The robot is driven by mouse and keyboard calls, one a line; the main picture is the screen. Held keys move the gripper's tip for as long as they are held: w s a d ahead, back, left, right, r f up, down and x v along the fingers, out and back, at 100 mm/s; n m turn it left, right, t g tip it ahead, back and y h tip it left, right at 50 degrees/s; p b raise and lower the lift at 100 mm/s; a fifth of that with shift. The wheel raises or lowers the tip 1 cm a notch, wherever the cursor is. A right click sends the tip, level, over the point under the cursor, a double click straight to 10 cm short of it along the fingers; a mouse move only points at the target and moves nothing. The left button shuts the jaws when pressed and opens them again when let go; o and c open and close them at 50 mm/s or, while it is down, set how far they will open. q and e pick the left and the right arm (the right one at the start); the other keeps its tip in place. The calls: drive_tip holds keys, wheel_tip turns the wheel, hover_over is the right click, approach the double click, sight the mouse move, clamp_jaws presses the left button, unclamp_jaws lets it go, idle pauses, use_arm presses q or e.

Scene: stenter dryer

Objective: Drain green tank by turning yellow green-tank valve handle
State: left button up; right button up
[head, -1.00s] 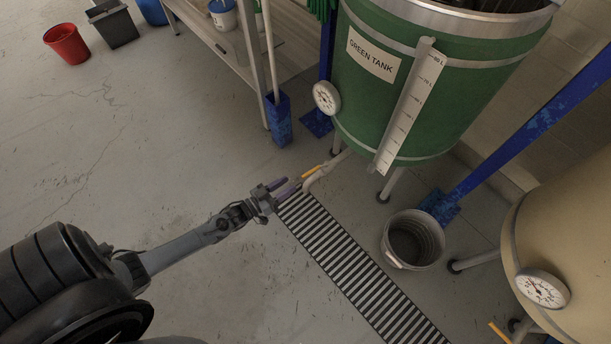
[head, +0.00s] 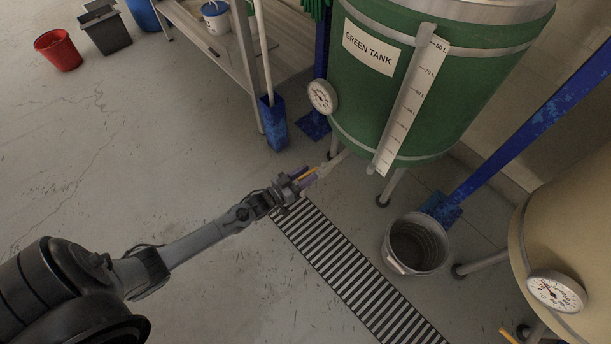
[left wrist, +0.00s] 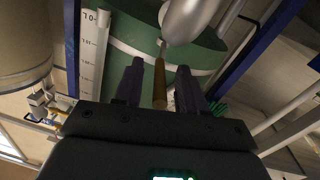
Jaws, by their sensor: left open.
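The green tank (head: 425,85) stands at the upper right of the head view, with a "GREEN TANK" label, a gauge and a level scale. Its yellow valve handle (head: 309,173) sits low by the tank's outlet pipe, partly hidden by my left gripper (head: 306,177). In the left wrist view the handle (left wrist: 160,84) looks orange-brown and lies between the two dark fingers of my left gripper (left wrist: 159,88). Gaps show on both sides, so the fingers are open around it. The green tank (left wrist: 155,40) is behind it. My right gripper is not in view.
A floor drain grate (head: 345,262) runs below the outlet. A grey bucket (head: 390,262) stands right of it. A beige tank (head: 575,240) with another yellow handle (head: 507,335) is at the lower right. A blue post (head: 530,130) slants behind.

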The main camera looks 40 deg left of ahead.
use_arm(q)
clamp_jaws()
idle(0.3)
idle(0.3)
